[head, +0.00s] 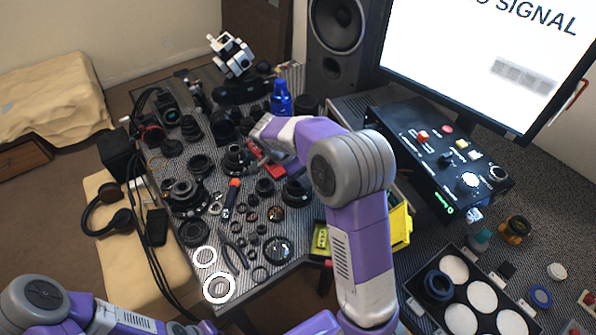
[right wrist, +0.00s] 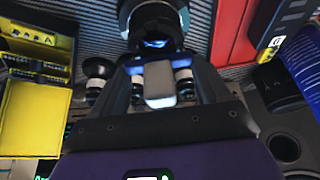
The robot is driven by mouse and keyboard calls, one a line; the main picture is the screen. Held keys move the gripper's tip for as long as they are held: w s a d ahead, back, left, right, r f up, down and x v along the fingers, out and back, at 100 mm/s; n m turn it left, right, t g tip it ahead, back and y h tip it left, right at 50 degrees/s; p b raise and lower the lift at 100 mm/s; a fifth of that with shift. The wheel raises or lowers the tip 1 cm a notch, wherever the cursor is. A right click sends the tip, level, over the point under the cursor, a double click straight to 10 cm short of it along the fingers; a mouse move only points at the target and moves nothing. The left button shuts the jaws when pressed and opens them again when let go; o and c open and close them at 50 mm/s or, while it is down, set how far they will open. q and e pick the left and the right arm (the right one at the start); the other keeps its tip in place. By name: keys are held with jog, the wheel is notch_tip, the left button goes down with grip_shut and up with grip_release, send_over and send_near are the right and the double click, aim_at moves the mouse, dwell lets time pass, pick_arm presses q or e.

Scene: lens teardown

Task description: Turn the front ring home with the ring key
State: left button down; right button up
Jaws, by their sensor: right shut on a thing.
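My right gripper (right wrist: 158,82) is shut on a pale grey block-like piece, which I take to be the ring key (right wrist: 159,88); its working end is hard to make out. Straight ahead in the right wrist view is a dark round lens barrel (right wrist: 153,18) with a bluish glint on its near edge. The key points at it; whether they touch I cannot tell.
The ribbed table (head: 222,262) is crowded with black rings and lens parts. A red box (head: 268,171) and a blue bottle (head: 281,98) stand near the right wrist. A yellow bin (head: 401,226) and a black control box (head: 440,160) are to the right.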

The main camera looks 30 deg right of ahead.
jog(key=shift+f+b, duration=0.6)
jog(key=shift+f, duration=0.05)
dwell(0.6)
jog(key=m+g+p, duration=0.1)
jog(key=m+g, duration=0.1)
jog(key=m, duration=0.3)
jog(key=shift+r+p, duration=0.1)
jog(key=shift+p, duration=0.3)
jog(key=m+g+y+p, duration=0.1)
jog(key=m, duration=0.2)
jog(key=m+y+p, duration=0.1)
jog(key=m+p, duration=0.1)
jog(key=m, duration=0.1)
jog(key=shift+s+g, duration=0.15)
jog(key=shift+g, duration=0.25)
jog(key=m+y+p, duration=0.1)
jog(key=m+p, duration=0.1)
jog(key=m, duration=0.1)
jog(key=m+y+p, duration=0.1)
jog(key=m+p, duration=0.1)
jog(key=m, duration=0.2)
jog(key=shift+a+g+y+p, duration=0.1)
jog(key=shift+g+y+p, duration=0.2)
jog(key=shift+g, duration=0.1)
jog(key=shift+r+p, duration=1.4)
notch_tip(320, 180, up, 3)
jog(key=p, duration=0.3)
